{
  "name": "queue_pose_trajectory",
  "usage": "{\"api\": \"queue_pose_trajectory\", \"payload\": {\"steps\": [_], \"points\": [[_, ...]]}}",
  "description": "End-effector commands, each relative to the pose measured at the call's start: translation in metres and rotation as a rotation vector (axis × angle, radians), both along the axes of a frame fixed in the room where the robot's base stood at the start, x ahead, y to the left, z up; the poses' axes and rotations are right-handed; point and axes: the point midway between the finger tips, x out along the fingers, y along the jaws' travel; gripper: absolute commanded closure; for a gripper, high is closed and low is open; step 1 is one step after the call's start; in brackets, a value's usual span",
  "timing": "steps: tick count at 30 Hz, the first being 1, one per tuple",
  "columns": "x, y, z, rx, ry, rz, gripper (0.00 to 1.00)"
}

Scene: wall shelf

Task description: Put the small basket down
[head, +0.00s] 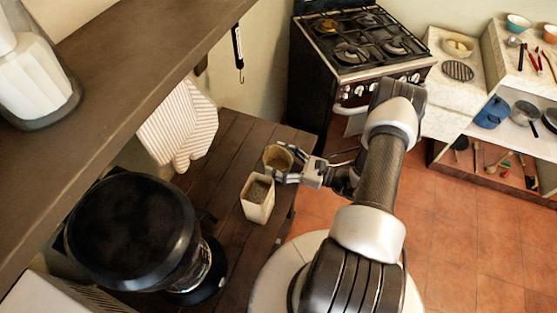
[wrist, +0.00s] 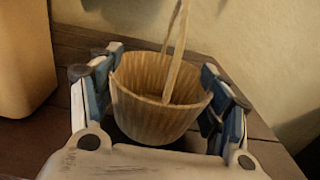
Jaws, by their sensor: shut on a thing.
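The small basket (head: 278,158) is a round tan woven basket. In the head view it is at my gripper (head: 290,166), over the right part of the dark wooden table (head: 225,135). In the wrist view the basket (wrist: 160,105) sits upright between the two fingers of my gripper (wrist: 158,100), with its thin handle standing up. My gripper is shut on its sides. Whether the basket's bottom touches the table is hidden.
A square cream container (head: 258,208) stands close in front of the basket; its side fills the left of the wrist view (wrist: 25,60). A large black-topped appliance (head: 130,230) stands left. A wooden shelf (head: 120,60) overhangs the left. Striped cloth mitts (head: 180,125) hang behind.

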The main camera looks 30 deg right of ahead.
Motion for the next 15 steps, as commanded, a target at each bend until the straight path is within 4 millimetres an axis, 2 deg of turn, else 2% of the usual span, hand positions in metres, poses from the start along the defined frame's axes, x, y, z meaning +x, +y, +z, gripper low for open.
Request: {"api": "queue_pose_trajectory", "payload": {"steps": [4,5,13,15], "points": [[-0.0001,0.0001,-0.0043,0.0,0.0,0.0,0.58],[-0.0001,0.0001,-0.0045,0.001,0.001,0.0,0.3],[-0.0001,0.0001,-0.0031,0.001,0.001,0.0,0.12],[-0.0001,0.0001,-0.0031,0.001,0.001,0.0,0.1]]}}
